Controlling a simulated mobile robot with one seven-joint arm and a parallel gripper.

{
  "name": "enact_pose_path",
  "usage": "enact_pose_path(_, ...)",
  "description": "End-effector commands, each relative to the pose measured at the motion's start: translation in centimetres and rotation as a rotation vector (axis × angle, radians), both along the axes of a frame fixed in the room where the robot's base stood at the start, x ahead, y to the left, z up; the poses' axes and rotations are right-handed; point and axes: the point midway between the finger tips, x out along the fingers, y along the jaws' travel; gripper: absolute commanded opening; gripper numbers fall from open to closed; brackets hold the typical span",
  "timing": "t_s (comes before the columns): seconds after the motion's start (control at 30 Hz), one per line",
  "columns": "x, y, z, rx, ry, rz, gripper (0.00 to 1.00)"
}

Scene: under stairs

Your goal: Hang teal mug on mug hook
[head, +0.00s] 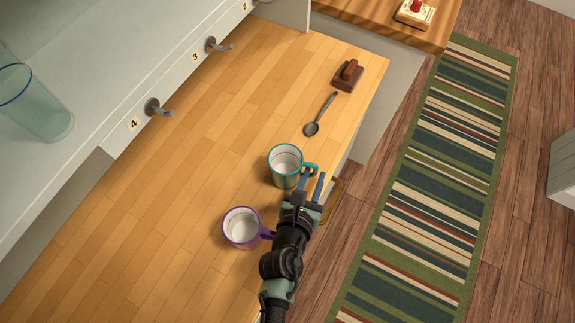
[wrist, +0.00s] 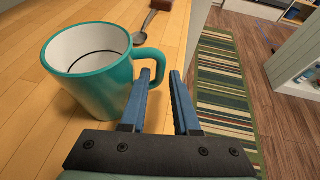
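The teal mug (head: 284,174) stands upright on the wooden counter, and its white inside faces up. It fills the left of the wrist view (wrist: 95,80), with its handle (wrist: 157,56) pointing right. My gripper (head: 312,180) is open and empty, just beside the handle. In the wrist view its blue fingers (wrist: 164,76) reach up to the handle; the left finger overlaps it and the right finger is clear of it. I cannot tell whether they touch. The mug hooks on the white shelf edge are numbered: one by 3 (head: 217,45), one by 4 (head: 158,107). Both are empty.
A purple mug (head: 240,227) stands close to the left of my arm. A spoon (head: 318,118) and a brown wooden block-like item (head: 348,77) lie farther back. A clear glass (head: 32,108) is on the shelf. The counter's middle is free.

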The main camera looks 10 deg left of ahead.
Motion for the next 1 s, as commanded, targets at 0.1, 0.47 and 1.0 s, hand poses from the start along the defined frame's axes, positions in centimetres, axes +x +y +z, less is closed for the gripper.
enact_pose_path(0.1, 1.5, -0.3, -0.6, 0.0, -0.001, -0.001, 0.3)
enact_pose_path(0.47, 2.3, -0.3, -0.9, 0.001, 0.0, 0.0, 0.3)
enact_pose_path(1.0, 2.3, -0.3, -0.9, 0.001, 0.0, 0.0, 0.0)
